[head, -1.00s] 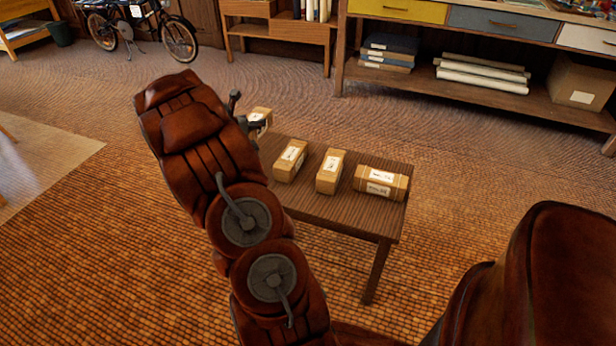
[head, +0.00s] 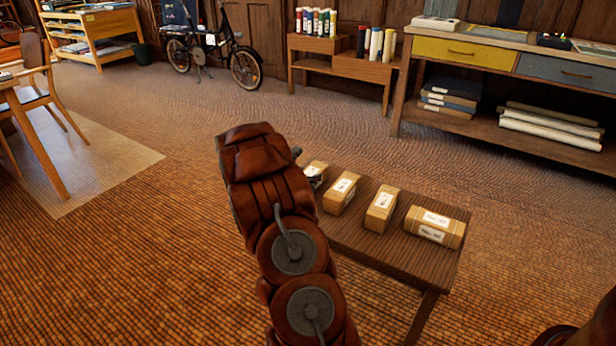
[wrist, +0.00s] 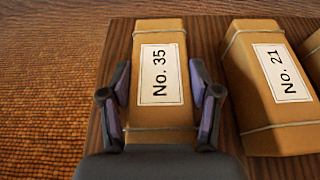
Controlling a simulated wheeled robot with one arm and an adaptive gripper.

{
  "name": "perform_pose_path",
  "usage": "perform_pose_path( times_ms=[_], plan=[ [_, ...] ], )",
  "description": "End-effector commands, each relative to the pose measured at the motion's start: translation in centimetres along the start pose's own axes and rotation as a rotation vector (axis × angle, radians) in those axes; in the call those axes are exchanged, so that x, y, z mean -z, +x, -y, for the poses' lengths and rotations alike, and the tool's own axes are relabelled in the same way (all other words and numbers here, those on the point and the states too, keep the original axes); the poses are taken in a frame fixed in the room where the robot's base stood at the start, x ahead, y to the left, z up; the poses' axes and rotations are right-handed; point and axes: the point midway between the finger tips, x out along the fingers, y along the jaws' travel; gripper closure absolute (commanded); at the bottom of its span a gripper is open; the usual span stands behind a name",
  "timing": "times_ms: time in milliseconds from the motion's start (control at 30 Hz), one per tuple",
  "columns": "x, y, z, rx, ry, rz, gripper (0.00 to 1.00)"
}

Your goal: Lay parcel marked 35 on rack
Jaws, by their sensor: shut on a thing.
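The parcel marked No. 35 (wrist: 161,35) is a tan box with a white label and string, lying on the dark wooden table (wrist: 118,50). My gripper (wrist: 160,100) has its fingers on both sides of this parcel and is shut on it. In the head view the parcel (head: 317,169) is the leftmost on the table (head: 385,240), partly hidden by my arm. I cannot tell for sure which piece of furniture is the rack; a wooden shelf unit (head: 92,22) stands at the far left.
The parcel marked No. 21 (wrist: 262,100) lies just right of No. 35, with a small gap. Other parcels (head: 382,208) (head: 435,227) lie farther right. A low shelf (head: 345,66), a bicycle (head: 215,45) and a drawer bench (head: 500,135) stand behind.

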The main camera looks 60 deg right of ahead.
Motion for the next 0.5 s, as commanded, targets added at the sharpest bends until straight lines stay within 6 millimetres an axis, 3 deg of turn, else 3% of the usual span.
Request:
perform_pose_path(
  times_ms=[267, 300, 500],
  plan=[
    [0.10, 0.08, -0.02, 0.000, 0.001, 0.003, 0.93],
    [0.10, 0.07, -0.01, 0.000, 0.001, 0.002, 0.36],
    [0.06, 0.04, -0.01, 0.000, 0.001, 0.002, 0.15]
  ],
)
